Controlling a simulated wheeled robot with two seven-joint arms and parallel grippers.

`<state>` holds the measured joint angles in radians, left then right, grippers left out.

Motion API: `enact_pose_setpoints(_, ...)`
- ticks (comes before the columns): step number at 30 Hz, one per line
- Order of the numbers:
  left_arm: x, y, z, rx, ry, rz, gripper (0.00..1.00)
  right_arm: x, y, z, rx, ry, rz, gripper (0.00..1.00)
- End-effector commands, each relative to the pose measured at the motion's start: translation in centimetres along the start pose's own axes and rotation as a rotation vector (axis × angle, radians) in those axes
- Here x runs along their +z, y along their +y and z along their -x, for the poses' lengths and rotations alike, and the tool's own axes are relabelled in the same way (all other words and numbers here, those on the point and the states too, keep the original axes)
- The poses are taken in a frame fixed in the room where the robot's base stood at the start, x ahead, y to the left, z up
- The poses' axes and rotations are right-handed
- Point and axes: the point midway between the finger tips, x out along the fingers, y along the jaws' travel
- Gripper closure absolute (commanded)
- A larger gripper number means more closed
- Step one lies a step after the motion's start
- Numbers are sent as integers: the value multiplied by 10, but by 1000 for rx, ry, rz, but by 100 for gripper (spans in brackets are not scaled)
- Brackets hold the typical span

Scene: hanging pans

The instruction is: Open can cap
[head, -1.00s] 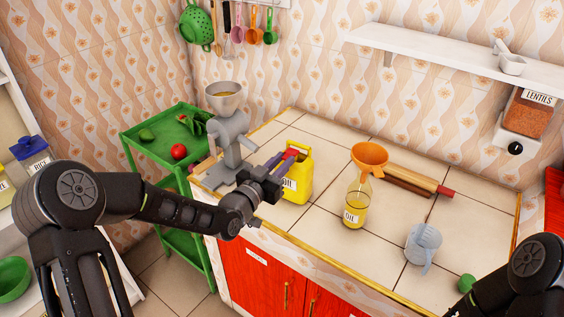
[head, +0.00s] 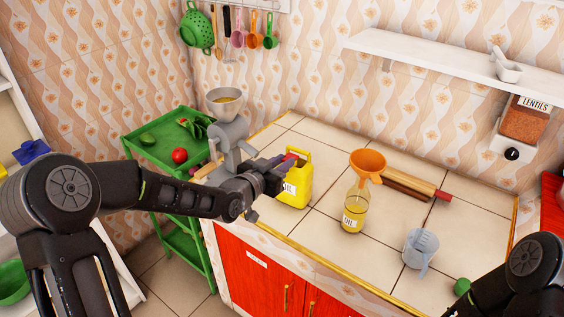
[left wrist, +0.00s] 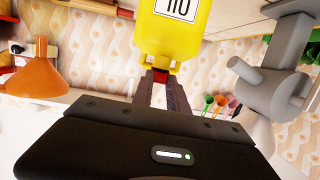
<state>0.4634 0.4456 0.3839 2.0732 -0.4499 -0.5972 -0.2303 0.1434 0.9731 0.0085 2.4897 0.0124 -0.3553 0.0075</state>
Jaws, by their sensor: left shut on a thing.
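The yellow oil can (head: 299,180) stands upright near the left end of the tiled counter, partly hidden by my left gripper (head: 287,160). In the left wrist view the can (left wrist: 181,38) appears upside down, and its small red cap (left wrist: 160,76) sits between the fingertips of my left gripper (left wrist: 160,82). The fingers are shut on the red cap, which seems to be still at the can's spout. My right arm shows at the lower right of the head view, but its gripper is out of frame.
A grey grinder (head: 229,130) stands close to my left gripper. An oil bottle (head: 355,205) with an orange funnel (head: 368,163), a rolling pin (head: 408,184) and a grey-blue jug (head: 420,247) stand or lie to the right. A green cart (head: 165,150) is left of the counter.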

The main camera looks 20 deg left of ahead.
Motion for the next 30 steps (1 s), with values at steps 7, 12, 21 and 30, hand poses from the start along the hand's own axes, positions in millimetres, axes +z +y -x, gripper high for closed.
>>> enact_pose_setpoints(7, -22, 2, -3, 2, -209, -3, 100, 0, -4, 18, 5, -5, -3, 64)
enact_pose_setpoints(12, -31, 3, -8, 4, -369, -5, 100, 1, -5, 22, 7, -8, -4, 64)
enact_pose_setpoints(21, -44, 1, -18, 1, -647, -4, 100, 1, -6, 27, 9, -10, -5, 64)
enact_pose_setpoints(30, -49, 0, -27, 0, -838, -1, 100, 1, -7, 31, 11, -12, -6, 64)
